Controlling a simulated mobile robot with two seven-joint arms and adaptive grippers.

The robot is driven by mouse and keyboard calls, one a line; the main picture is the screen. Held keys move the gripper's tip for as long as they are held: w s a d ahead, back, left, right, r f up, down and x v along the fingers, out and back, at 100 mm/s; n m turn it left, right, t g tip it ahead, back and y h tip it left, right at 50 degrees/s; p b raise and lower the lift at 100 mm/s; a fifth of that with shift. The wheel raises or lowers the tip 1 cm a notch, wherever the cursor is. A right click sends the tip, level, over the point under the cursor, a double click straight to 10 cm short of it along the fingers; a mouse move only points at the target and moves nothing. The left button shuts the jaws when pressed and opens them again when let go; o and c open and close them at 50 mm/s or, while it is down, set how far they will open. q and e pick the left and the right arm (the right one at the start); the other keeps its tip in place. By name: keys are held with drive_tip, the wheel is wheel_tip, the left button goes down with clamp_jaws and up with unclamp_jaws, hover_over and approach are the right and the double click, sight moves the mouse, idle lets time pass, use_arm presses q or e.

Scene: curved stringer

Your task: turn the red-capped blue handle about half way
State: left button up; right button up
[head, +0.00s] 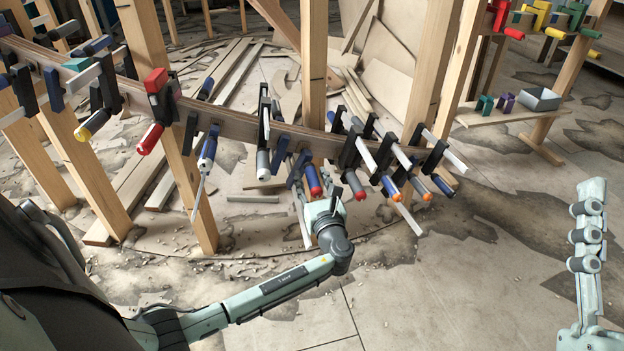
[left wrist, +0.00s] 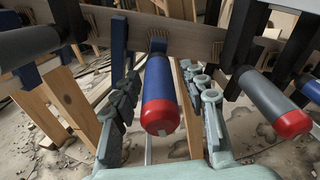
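The blue handle with the red cap (head: 313,180) hangs from a clamp on the curved wooden stringer (head: 240,122). In the left wrist view the red-capped blue handle (left wrist: 160,95) is in the middle, its cap toward the camera. My left gripper (head: 322,200) is at the handle's lower end. In the left wrist view its two fingers (left wrist: 162,110) stand apart, one on each side of the handle, with gaps visible on both sides. In the head view the gripper's body hides part of the area below the cap. My right gripper (head: 588,230) appears side-on at the right edge, away from the clamps.
A grey handle with a red cap (left wrist: 268,100) hangs close to the right, and a plain grey handle (left wrist: 30,45) is close to the left. Several more clamps line the stringer. Wooden posts (head: 313,70) stand behind it. The floor at the lower right is clear.

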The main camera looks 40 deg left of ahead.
use_arm(q)
clamp_jaws()
